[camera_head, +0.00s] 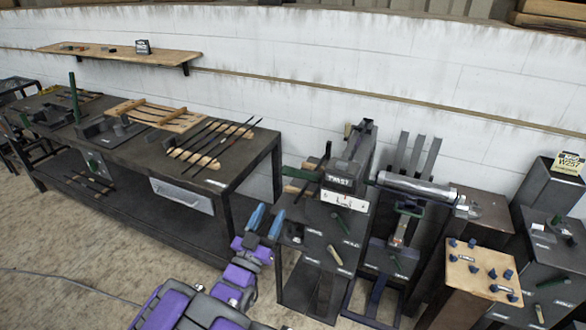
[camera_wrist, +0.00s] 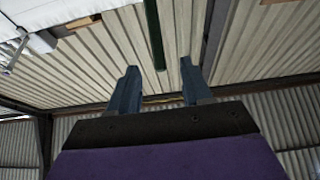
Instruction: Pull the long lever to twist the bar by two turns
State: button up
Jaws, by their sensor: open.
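The machine marked TWIST (camera_head: 342,181) stands on a dark stand right of the middle in the head view. A green lever-like bar (camera_head: 300,174) sticks out from its left side; I cannot tell for sure that it is the long lever. Several thin dark bars (camera_head: 205,140) lie across wooden rails on the workbench; I cannot make out a bar set in the machine. My gripper (camera_head: 269,212) is raised in front of the stand, left of the machine and apart from the green bar. In the wrist view its two blue fingers (camera_wrist: 158,66) are spread, with nothing between them.
A long dark workbench (camera_head: 250,165) with wooden racks runs along the wall at left. Another machine with a thick roller (camera_head: 418,188) stands close right of the TWIST stand. A wooden-topped block (camera_head: 484,272) and further stands fill the right.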

aim_at(294, 169)
jog(key=x, duration=0.7)
jog(key=b+x, duration=0.1)
jog(key=x, duration=0.6)
jog(key=shift+d+b, duration=0.25)
jog(key=shift+b, duration=0.05)
jog(key=shift+w+d+r, duration=0.15)
jog(key=shift+w+d, duration=0.1)
jog(key=shift+w, duration=0.2)
jog(key=shift+a, duration=0.15)
jog(key=shift+c, duration=0.2)
jog(key=shift+c, duration=0.7)
grip_shut()
